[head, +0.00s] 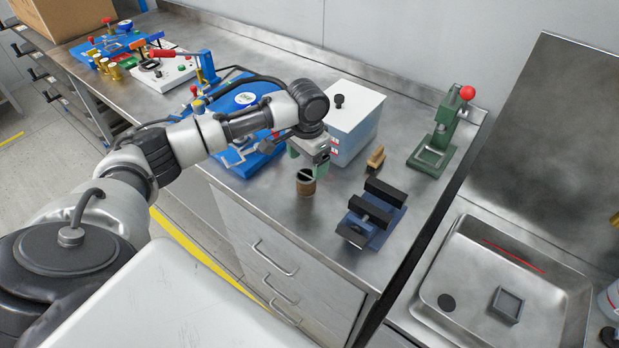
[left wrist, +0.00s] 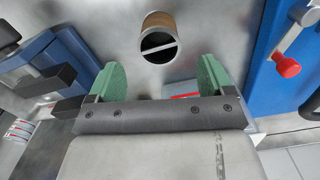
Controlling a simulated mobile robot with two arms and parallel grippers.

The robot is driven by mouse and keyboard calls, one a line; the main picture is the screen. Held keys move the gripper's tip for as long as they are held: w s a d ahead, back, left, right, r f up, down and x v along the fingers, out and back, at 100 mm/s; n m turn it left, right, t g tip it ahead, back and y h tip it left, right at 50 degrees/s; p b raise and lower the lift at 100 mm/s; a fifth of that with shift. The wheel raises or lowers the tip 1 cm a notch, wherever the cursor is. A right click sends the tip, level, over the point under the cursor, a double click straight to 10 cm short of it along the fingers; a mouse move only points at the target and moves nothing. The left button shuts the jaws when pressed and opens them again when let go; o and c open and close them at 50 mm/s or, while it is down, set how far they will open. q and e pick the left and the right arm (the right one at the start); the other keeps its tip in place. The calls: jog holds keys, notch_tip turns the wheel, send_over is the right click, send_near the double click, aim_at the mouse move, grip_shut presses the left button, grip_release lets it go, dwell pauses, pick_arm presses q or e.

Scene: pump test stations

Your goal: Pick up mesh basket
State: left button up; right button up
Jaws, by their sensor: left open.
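The mesh basket (head: 306,187) appears to be the small brown cylinder with a dark open top, standing on the steel counter. In the left wrist view the basket (left wrist: 157,22) shows a light bar across its dark mouth. My left gripper (head: 308,158) is above and just behind the basket in the head view. Its green fingers (left wrist: 162,68) are spread apart with nothing between them, and the basket lies beyond their tips. The mesh itself is too small to make out. My right gripper is not in view.
A blue vise-like block (head: 373,222) and a small wooden brush (head: 376,158) stand right of the basket. A white box (head: 352,120) with a black knob is behind. A green press (head: 437,140) stands at the back right. A blue fixture (head: 240,160) is at left.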

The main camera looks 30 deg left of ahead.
aim_at(306, 175)
pick_arm(q)
jog(key=shift+s+f, duration=0.2)
jog(key=shift+f, duration=1)
notch_tip(306, 175, down, 4)
jog(key=shift+s+f+p, duration=0.1)
jog(key=shift+f+p, duration=0.15)
jog(key=shift+p, duration=0.35)
jog(key=shift+f, duration=0.25)
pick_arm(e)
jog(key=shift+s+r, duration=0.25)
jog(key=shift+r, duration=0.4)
pick_arm(q)
jog(key=shift+c, duration=0.5)
jog(key=c, duration=0.9)
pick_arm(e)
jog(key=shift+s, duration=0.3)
pick_arm(q)
jog(key=shift+r, duration=0.1)
